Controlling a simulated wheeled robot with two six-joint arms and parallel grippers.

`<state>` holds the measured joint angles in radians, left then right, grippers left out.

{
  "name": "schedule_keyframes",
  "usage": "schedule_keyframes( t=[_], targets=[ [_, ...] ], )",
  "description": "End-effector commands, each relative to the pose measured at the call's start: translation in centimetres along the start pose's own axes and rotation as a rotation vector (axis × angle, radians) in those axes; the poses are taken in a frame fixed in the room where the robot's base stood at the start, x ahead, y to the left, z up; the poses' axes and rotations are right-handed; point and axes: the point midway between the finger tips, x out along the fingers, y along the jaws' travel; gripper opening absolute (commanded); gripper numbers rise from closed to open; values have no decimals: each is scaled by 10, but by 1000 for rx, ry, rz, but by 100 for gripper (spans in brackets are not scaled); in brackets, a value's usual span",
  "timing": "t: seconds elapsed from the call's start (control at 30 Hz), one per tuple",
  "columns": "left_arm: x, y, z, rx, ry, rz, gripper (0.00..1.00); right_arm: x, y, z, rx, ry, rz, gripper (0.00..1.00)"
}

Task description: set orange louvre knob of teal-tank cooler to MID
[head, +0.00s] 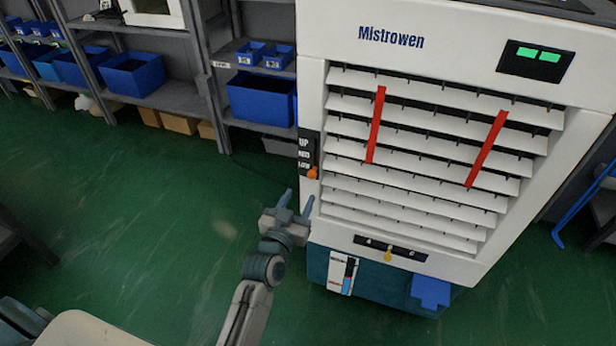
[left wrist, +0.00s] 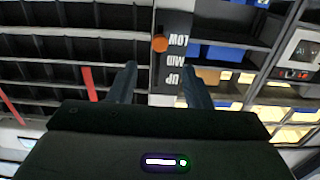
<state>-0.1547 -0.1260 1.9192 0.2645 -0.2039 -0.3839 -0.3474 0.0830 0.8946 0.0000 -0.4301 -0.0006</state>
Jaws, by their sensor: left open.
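The white cooler (head: 312,85) with the teal tank (head: 390,292) stands at the right in the head view. Its orange louvre knob (head: 312,173) sits at the bottom of a black label strip (head: 306,150) marked UP, MID and LOW. In the left wrist view the orange knob (left wrist: 160,44) is beside LOW. My left gripper (head: 297,200) is open and empty, below the knob in the head view and apart from it. In the left wrist view the left gripper (left wrist: 159,68) has its fingertips on either side of the label strip (left wrist: 173,60). My right gripper is not in view.
A yellow-orange knob (head: 388,255) sits on a lower black strip of the cooler. Red ribbons (head: 376,125) hang on the white louvres (head: 430,150). Shelves with blue bins (head: 262,100) stand behind. The green floor (head: 130,215) to the left is clear.

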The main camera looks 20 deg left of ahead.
Motion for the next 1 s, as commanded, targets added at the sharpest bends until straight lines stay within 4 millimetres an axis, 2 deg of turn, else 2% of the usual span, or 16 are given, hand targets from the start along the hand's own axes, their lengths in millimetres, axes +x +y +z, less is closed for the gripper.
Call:
schedule_keyframes(
  t=[0.03, 0.2, 0.4, 0.6, 0.83, 1.0],
  targets=[
    [11, 0, -4, 2, 1, 1, 45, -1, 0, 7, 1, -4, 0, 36],
    [43, 0, -3, 1, 0, 0, 45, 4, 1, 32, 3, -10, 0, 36],
    [70, 0, -1, 0, -2, 0, 45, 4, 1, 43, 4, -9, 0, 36],
    [79, 0, 1, -1, -2, 0, 45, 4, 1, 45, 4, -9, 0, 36],
    [80, 0, 1, 0, -2, -1, 45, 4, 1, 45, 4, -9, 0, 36],
    [79, 0, 1, 0, -2, 0, 11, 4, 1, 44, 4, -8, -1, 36]
  ],
)
